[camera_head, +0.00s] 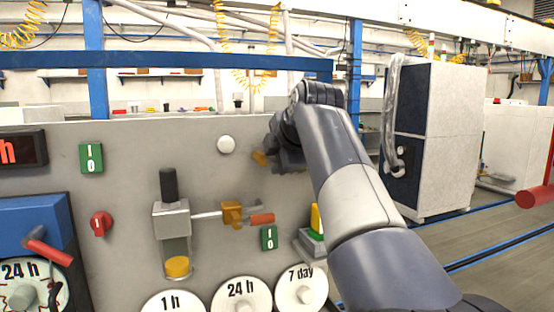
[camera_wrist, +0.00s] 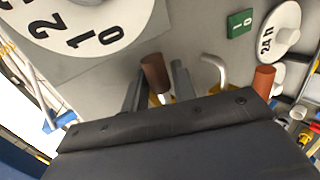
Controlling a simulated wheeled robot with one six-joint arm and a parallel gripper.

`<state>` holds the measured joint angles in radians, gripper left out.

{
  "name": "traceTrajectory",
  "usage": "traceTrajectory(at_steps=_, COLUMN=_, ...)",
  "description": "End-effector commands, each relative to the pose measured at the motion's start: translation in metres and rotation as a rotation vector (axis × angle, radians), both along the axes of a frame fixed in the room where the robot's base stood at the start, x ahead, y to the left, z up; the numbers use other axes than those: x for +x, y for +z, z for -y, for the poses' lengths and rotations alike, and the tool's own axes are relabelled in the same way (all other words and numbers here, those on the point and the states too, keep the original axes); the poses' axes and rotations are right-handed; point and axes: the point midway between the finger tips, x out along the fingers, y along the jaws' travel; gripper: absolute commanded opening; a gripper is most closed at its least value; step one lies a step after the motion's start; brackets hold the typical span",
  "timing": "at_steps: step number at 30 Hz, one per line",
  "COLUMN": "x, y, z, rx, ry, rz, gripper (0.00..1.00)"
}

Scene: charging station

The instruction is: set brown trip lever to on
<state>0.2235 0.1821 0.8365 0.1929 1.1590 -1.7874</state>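In the wrist view a brown cylindrical lever handle (camera_wrist: 155,72) stands out from the grey panel (camera_wrist: 115,72). My gripper (camera_wrist: 162,82) has one dark finger on each side of it. The fingers are apart with the handle between them; I cannot tell if they touch it. In the head view my gripper (camera_head: 283,150) is at the panel's upper right. It hides the handle there; only a small orange-brown piece (camera_head: 260,157) shows at its left. The lever's position marks are not readable.
Below left of my gripper are an orange-red lever (camera_head: 261,219), a green I/O plate (camera_head: 269,238) and a black-handled slider (camera_head: 168,185). Dials (camera_head: 241,296) line the bottom. A white round knob (camera_head: 226,144) is just left. A tall cabinet (camera_head: 440,135) stands right.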

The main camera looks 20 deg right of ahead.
Motion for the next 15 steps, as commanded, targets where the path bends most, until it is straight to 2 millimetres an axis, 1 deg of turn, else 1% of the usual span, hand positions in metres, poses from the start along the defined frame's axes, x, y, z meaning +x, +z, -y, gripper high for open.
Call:
traceTrajectory(at_steps=2, x=-0.003, y=0.002, z=0.0, rx=0.0, ry=0.0, rz=0.002, gripper=0.26)
traceTrajectory(at_steps=5, x=-0.013, y=0.009, z=0.0, rx=-0.001, ry=-0.001, rz=0.004, gripper=0.26)
traceTrajectory(at_steps=15, x=-0.068, y=0.046, z=-0.001, rx=-0.002, ry=-0.001, rz=0.004, gripper=0.26)
